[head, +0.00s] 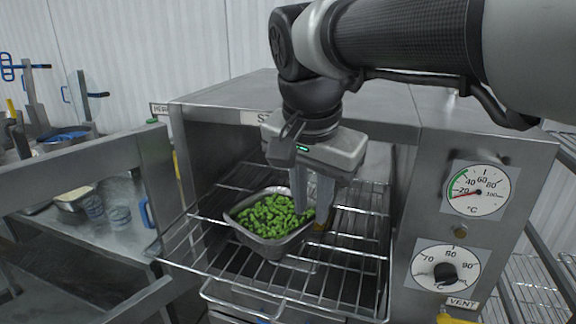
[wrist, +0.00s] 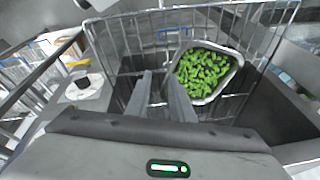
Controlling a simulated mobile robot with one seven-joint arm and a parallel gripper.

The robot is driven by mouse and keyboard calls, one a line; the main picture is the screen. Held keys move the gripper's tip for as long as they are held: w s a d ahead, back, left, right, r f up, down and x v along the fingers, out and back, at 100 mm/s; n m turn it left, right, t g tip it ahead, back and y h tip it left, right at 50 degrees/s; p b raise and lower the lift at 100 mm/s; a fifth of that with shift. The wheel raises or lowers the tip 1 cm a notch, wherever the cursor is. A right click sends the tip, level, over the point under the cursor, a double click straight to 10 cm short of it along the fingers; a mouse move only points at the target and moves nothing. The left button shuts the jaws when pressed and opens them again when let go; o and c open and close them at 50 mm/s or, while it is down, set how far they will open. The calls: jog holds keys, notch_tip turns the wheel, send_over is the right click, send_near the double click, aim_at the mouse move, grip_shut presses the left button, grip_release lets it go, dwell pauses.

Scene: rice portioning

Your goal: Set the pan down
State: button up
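A steel pan (head: 277,249) filled with green vegetable pieces (head: 270,214) sits on a wire rack (head: 345,262) that slides out of a steel cabinet. The pan looks level and appears to rest on the wires. My gripper (head: 312,205) points down at the pan's right rim, one finger over the pan and the other just outside it. A gap shows between the fingers. In the wrist view the pan (wrist: 238,66) lies right of my gripper (wrist: 160,78), with one finger overlapping its near edge. Fingertip contact with the rim is hidden.
The steel cabinet (head: 230,97) has side walls close around the rack, a temperature dial (head: 477,190) and a vent knob (head: 446,273) on its right. A steel counter with containers (head: 75,199) stands at the left. The rack's right part is bare.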

jog(key=s+d+f+n, duration=0.2)
jog(key=s+d, duration=0.1)
jog(key=s+d+f+n+t, duration=0.1)
jog(key=s+d+f+n, duration=0.1)
jog(key=s+d+f, duration=0.1)
jog(key=s+d+f+n+t, duration=0.1)
jog(key=s+d+f+n, duration=0.2)
jog(key=s, duration=0.1)
jog(key=shift+s+f+y, duration=0.15)
jog(key=shift+s+y, duration=0.05)
jog(key=shift+y, duration=0.2)
jog(key=shift+c, duration=0.3)
